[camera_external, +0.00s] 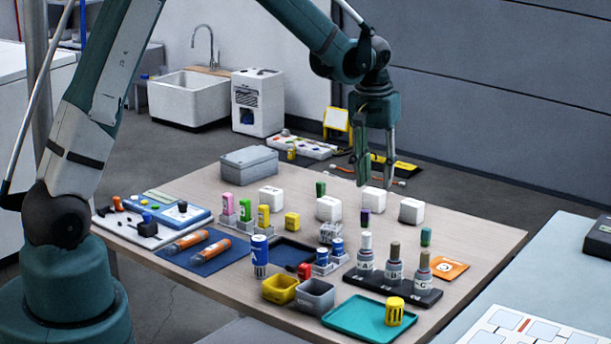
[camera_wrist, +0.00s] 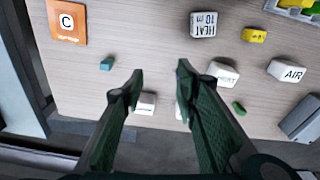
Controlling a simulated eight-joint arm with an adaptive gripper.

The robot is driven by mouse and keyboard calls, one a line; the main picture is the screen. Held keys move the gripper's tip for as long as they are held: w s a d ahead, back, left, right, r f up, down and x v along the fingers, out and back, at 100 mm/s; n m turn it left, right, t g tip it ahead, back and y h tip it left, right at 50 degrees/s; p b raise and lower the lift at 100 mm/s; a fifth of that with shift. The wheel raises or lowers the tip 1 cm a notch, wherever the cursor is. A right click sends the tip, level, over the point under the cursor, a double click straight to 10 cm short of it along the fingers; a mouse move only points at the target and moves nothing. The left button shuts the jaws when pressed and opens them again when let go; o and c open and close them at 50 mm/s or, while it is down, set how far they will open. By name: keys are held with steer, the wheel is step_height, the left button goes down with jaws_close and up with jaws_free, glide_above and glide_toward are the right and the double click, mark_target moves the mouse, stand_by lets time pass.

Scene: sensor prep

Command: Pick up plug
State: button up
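No object is labelled as a plug. Small upright pieces that could be it are a green one (camera_external: 320,188), a purple one (camera_external: 365,217) and a teal one (camera_external: 426,236) on the wooden table (camera_external: 468,222). The wrist view shows the teal piece (camera_wrist: 107,63) left of my fingers and the green piece (camera_wrist: 239,108) to the right; I cannot make out the purple one there. My gripper (camera_external: 375,168) hangs above the far side of the table, pointing down. In the wrist view, my gripper (camera_wrist: 158,72) has its fingers apart with nothing between the tips.
Several white blocks stand near the pieces, one marked AIR (camera_wrist: 286,70). An orange card marked C (camera_wrist: 67,20) lies beside the black rack (camera_external: 393,286) of bottles. A grey box (camera_external: 249,161) is at the far left. Some bare wood lies between the white blocks and the rack.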

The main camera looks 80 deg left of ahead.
steer(key=n+p, duration=0.1)
glide_above(365, 210)
steer(key=shift+g, duration=0.3)
step_height(365, 210, down, 6)
steer(key=shift+s+d+r, duration=0.15)
steer(key=shift+f, duration=1.3)
steer(key=shift+f+b, duration=0.8)
steer(key=shift+f, duration=1.8)
steer(key=c, duration=0.8)
